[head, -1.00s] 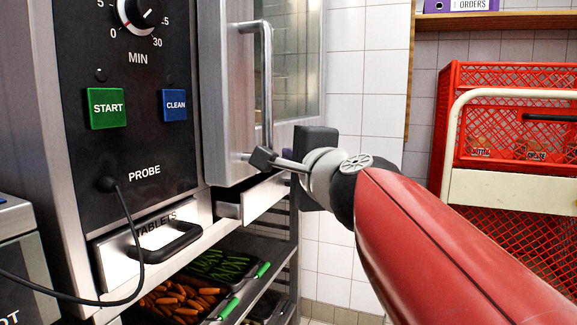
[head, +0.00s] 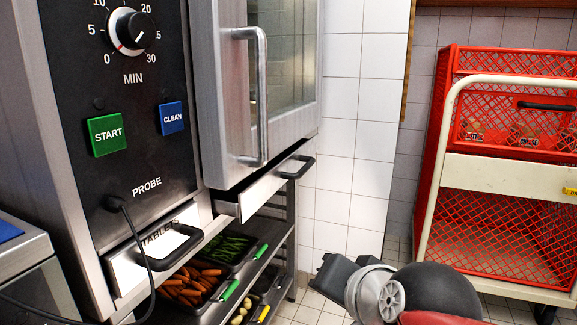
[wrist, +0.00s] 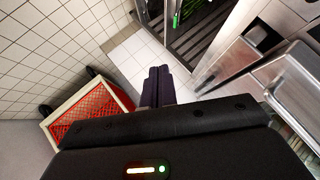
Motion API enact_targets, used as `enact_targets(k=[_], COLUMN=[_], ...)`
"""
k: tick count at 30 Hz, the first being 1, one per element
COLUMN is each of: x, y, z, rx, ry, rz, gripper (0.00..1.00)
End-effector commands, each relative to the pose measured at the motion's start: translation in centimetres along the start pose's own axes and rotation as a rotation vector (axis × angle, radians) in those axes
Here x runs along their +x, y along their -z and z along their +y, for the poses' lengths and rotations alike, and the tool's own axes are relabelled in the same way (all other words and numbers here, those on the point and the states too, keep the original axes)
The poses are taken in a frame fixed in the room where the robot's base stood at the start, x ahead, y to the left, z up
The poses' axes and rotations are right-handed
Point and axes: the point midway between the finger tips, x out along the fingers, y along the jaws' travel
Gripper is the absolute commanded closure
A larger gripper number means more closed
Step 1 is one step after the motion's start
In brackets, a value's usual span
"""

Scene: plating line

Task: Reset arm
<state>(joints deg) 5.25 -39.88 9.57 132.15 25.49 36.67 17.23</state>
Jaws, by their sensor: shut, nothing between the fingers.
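My gripper (wrist: 158,86) shows in the wrist view with its two dark fingers side by side, shut and empty, over the tiled floor. In the head view my dark gripper body and wrist are low, right of the oven, and the fingers are hidden. The oven door (head: 228,90) with its steel bar handle (head: 262,95) is at the upper middle of the head view, with a drawer (head: 262,188) below it pulled out. My gripper is apart from both.
The oven panel (head: 120,85) and the TABLETS drawer (head: 150,250) are at the left. A rack below holds trays of carrots (head: 190,283) and green beans (head: 228,248). A cart with red crates (head: 500,230) stands at the right. White wall tiles (head: 345,130) lie between.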

Motion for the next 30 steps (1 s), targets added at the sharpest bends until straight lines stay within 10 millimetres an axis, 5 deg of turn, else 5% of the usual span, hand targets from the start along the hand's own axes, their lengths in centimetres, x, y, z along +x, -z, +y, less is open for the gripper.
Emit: enact_targets(k=[4, 9, 30], x=[-1.8, -3.0, -3.1], y=[-2.9, -4.9, -5.2], z=[7.5, 12.1, 12.9], rx=[-0.300, -0.474, -0.499], ry=[-0.208, -0.315, -0.330], rz=[-0.191, -0.323, -0.342], gripper=[1.00, 1.00, 1.00])
